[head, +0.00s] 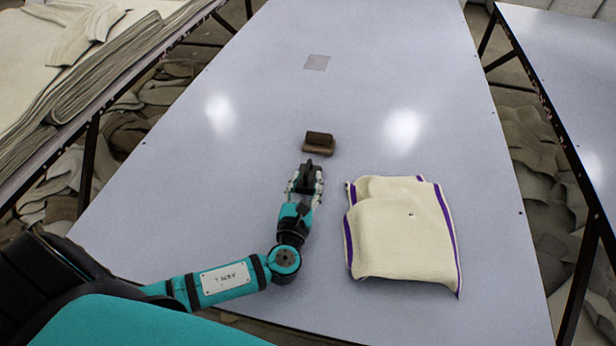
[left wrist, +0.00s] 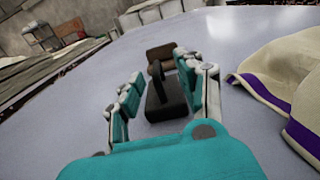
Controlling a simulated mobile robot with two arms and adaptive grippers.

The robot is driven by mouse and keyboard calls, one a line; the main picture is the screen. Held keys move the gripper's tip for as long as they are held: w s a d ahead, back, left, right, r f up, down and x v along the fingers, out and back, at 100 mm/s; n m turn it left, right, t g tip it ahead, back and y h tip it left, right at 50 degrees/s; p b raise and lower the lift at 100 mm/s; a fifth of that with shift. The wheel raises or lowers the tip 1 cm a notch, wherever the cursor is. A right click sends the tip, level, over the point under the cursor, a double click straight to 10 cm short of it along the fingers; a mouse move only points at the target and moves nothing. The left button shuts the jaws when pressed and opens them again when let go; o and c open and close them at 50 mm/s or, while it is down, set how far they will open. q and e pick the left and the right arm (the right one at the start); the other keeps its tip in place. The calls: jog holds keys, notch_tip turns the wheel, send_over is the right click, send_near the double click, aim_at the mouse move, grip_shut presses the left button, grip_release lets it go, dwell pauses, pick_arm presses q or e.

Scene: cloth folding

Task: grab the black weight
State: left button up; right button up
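The black weight (left wrist: 166,98), a dark block with an upright handle, sits on the table between the fingers of my left gripper (left wrist: 163,92). In the head view the weight (head: 311,174) shows partly between the fingertips. My left gripper (head: 306,180) is open around it, one set of fingers on each side. A narrow gap shows at the left fingers; whether the right fingers touch it I cannot tell. My right gripper is not in view.
A brown block (head: 319,143) lies just beyond the weight. A folded cream cloth with purple edging (head: 398,228) lies to the right. The far part of the grey table (head: 350,30) is mostly clear. Stacked fabric (head: 60,70) stands on the left.

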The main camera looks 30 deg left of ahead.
aim_at(306, 173)
pick_arm(q)
jog(key=x, duration=0.3)
jog(key=f+x, duration=0.1)
jog(key=x, duration=0.1)
jog(key=shift+w+a, duration=0.25)
jog(key=shift+a, duration=0.15)
grip_shut()
jog(key=shift+r, duration=0.2)
